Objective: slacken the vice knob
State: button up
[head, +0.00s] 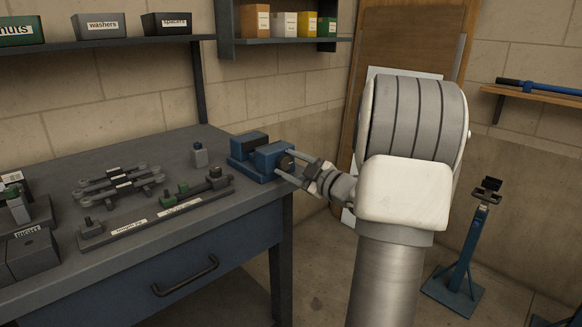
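The blue vice (243,148) sits on the bench's right end, near the front corner. Its dark round knob (286,160) is on the side facing my arm. My gripper (284,162) reaches in from the right, its two fingers apart on either side of the knob. I cannot tell whether the fingers touch the knob. My wrist and arm stand to the right of the vice, and the knob is partly hidden by the near finger.
Dark bins (30,255) stand at the left. A blue stand (465,255) is on the floor at right. Shelves hang above.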

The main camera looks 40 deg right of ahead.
jog(key=shift+o, duration=1.4)
jog(key=shift+s+f, duration=0.1)
jog(key=s+d+p, duration=0.1)
jog(key=s+p, duration=0.2)
jog(key=s, duration=1.4)
jog(key=shift+s+d+p, duration=0.2)
jog(key=shift+p, duration=0.2)
